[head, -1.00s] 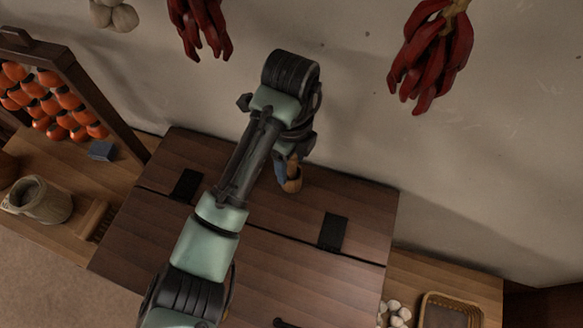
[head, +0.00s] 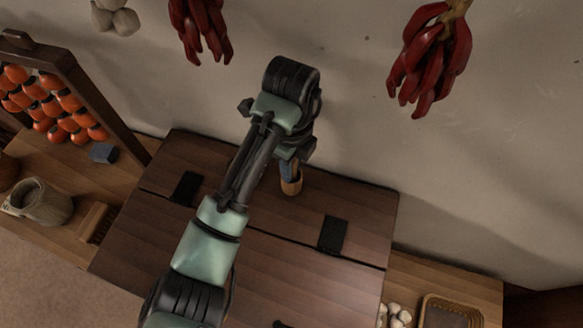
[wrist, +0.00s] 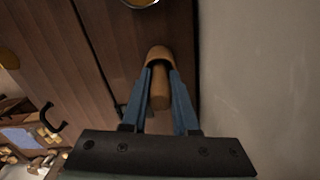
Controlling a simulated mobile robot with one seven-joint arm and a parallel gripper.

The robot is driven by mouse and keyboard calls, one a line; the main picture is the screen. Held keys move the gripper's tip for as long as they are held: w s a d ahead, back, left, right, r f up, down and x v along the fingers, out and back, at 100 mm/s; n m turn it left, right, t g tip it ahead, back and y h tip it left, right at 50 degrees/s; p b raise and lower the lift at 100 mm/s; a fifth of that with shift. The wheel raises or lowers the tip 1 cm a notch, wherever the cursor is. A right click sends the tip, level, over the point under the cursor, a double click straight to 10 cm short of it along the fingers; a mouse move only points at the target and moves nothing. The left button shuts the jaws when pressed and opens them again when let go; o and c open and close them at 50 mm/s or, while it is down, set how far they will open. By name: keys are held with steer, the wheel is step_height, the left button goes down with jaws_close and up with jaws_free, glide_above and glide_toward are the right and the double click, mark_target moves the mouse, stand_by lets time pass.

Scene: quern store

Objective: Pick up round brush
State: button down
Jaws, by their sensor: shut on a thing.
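The round brush (wrist: 160,88) shows in the wrist view as a light wooden piece with a rounded wider end and a narrower stem. My gripper (wrist: 160,82) has its two blue fingers on either side of it and is shut on it. In the head view the brush (head: 292,187) is a small tan shape at the tip of my gripper (head: 288,172), over the back part of the dark wooden chest lid. Its underside is hidden, so I cannot tell whether it touches the lid.
The chest lid (head: 300,255) has black hinges (head: 333,234). The wall stands close behind, with hanging red peppers (head: 432,60). A basket (head: 450,312) is at lower right.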

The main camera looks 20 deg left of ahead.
steer(key=shift+s+r+b, duration=0.15)
steer(key=shift+r+b, duration=0.05)
steer(key=shift+b, duration=0.3)
steer(key=r, duration=0.2)
steer(key=r+p, duration=0.1)
steer(key=r, duration=0.1)
steer(key=r+p, duration=0.1)
steer(key=r, duration=0.2)
steer(key=shift+s+a, duration=0.1)
steer(key=shift+s, duration=0.2)
steer(key=s+b, duration=0.3)
steer(key=s, duration=1.6)
steer(key=shift+f, duration=0.2)
steer(key=shift+s, duration=0.1)
